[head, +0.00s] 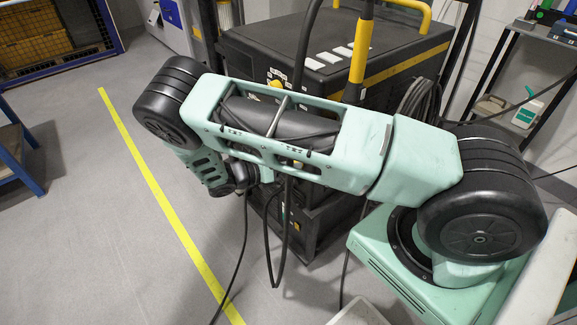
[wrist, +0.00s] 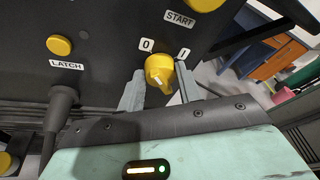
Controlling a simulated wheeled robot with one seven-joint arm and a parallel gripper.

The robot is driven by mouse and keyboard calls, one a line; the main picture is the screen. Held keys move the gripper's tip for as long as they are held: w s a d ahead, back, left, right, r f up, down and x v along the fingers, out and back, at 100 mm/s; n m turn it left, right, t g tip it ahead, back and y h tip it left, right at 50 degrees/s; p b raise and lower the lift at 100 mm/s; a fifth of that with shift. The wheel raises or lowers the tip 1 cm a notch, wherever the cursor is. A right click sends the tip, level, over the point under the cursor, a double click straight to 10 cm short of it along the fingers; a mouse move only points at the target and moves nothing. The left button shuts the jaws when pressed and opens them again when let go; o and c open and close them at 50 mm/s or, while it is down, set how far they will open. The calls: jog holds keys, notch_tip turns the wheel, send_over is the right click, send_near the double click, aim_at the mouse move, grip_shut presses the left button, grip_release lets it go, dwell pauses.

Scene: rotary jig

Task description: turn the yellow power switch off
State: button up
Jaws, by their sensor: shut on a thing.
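The yellow power switch (wrist: 158,70) is a round knob on a dark panel in the wrist view, below the labels 0 (wrist: 147,45) and I (wrist: 184,54). My gripper (wrist: 161,78) has one grey finger on each side of the knob and is shut on it. A small pale mark shows on the knob's face, but I cannot tell for certain which label it points to. In the head view my arm crosses in front of the black cabinet (head: 390,47), and the gripper's hold on the knob is hidden there.
A yellow button above the START label (wrist: 180,19) and another above the LATCH label (wrist: 66,65) are near the switch. A black cable plug (wrist: 62,97) sticks out at left. Black cables (head: 275,270) hang before the cabinet. Open floor (head: 90,220) lies left.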

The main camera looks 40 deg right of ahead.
jog(key=o, duration=1)
jog(key=shift+a, duration=0.1)
jog(key=b+v, duration=0.2)
jog(key=v, duration=1.5)
jog(key=shift+r, duration=0.1)
